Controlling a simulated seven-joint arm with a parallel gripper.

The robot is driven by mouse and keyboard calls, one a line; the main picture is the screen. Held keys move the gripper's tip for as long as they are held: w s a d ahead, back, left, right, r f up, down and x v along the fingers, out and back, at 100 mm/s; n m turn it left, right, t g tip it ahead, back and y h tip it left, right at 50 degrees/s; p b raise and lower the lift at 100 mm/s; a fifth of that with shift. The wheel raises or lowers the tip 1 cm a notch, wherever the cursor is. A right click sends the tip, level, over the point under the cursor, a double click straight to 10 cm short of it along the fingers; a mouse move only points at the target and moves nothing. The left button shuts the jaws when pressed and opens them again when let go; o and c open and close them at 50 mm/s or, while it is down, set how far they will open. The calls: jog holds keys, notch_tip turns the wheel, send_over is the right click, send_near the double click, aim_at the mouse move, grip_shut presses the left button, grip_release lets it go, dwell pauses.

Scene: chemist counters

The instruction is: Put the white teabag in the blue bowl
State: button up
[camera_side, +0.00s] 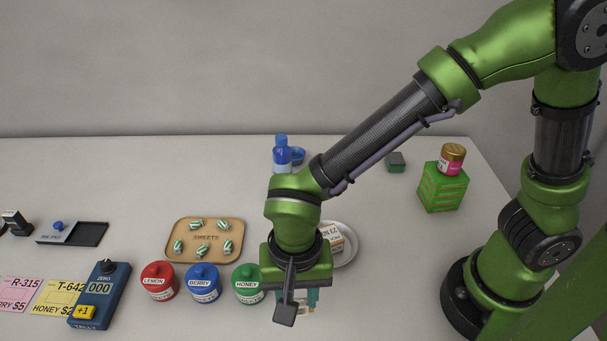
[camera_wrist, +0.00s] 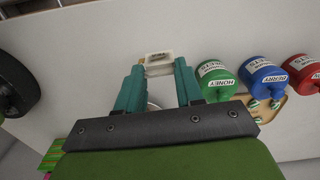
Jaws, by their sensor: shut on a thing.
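My gripper (camera_wrist: 159,76) has teal fingers, shut on a small white block with dark lettering (camera_wrist: 158,62), which looks like the white teabag. In the side view my gripper (camera_side: 298,301) points down at the front of the counter, right of the green jar; its wrist hides most of the fingers and the held thing. A small blue rounded thing, probably the blue bowl (camera_side: 298,155), stands at the back beside a blue bottle, far behind my gripper. Its inside cannot be made out.
Red (camera_side: 158,281), blue (camera_side: 202,284) and green (camera_side: 247,284) jars stand left of my gripper. A sweets tray (camera_side: 205,259) lies behind them. A white plate (camera_side: 347,251) with a labelled box is close behind my wrist. The blue bottle (camera_side: 282,158) stands near the bowl.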

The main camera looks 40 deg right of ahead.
dwell(0.3)
jog(key=shift+w+d+r+n, duration=0.25)
jog(key=shift+w+d+n, duration=0.1)
jog(key=shift+n, duration=0.05)
jog(key=w+d+r+n, duration=0.3)
jog(key=w+d+r, duration=0.35)
jog(key=d, duration=0.65)
jog(key=w+d+r+n, duration=0.3)
jog(key=w+d, duration=0.6)
jog(key=d, duration=0.4)
jog(key=m, duration=1.7)
send_over(294, 157)
jog(key=s+a, duration=0.1)
jog(key=shift+f, duration=7.05)
